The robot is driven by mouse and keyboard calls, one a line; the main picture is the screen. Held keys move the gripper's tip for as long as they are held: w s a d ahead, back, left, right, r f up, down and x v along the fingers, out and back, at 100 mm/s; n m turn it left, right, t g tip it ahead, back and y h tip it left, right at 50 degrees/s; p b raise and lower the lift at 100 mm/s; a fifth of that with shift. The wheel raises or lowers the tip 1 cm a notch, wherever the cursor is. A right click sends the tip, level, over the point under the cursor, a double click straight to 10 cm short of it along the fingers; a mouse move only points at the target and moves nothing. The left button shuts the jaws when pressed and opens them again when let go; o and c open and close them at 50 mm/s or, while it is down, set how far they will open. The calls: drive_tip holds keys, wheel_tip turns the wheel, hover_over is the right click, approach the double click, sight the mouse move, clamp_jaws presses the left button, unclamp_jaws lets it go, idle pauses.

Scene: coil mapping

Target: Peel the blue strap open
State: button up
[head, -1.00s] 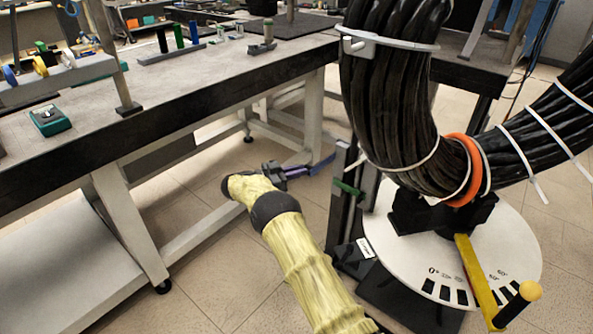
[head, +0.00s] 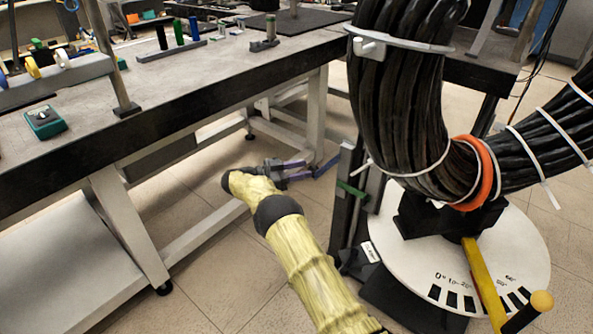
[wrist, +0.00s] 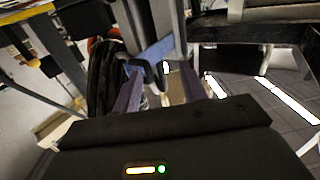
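A blue strip that looks like the blue strap (head: 326,165) shows just beyond my gripper's tips in the head view. In the wrist view a blue piece (wrist: 156,51) lies across the space at the fingertips. My gripper (head: 290,170) is low beside the post, left of the cable coil. Its two purple fingers (wrist: 160,82) stand apart in the wrist view. I cannot tell whether they touch the strap. The thick black cable coil (head: 395,100) has an orange band (head: 485,172) and white ties around it.
A round white dial plate (head: 520,240) with a yellow lever (head: 483,282) sits under the coil. A dark post with a green piece (head: 351,190) stands beside my gripper. A workbench (head: 200,75) with small parts is on the left. Tiled floor is free between them.

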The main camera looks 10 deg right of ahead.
drive_tip(key=shift+w+d+r, duration=0.25)
drive_tip(key=shift+d+r, duration=0.25)
drive_tip(key=shift+d, duration=0.15)
drive_tip(key=s+a, duration=0.2)
drive_tip(key=a, duration=0.6)
drive_tip(key=shift+a+f+b, duration=0.3)
drive_tip(key=shift+f+b, duration=0.15)
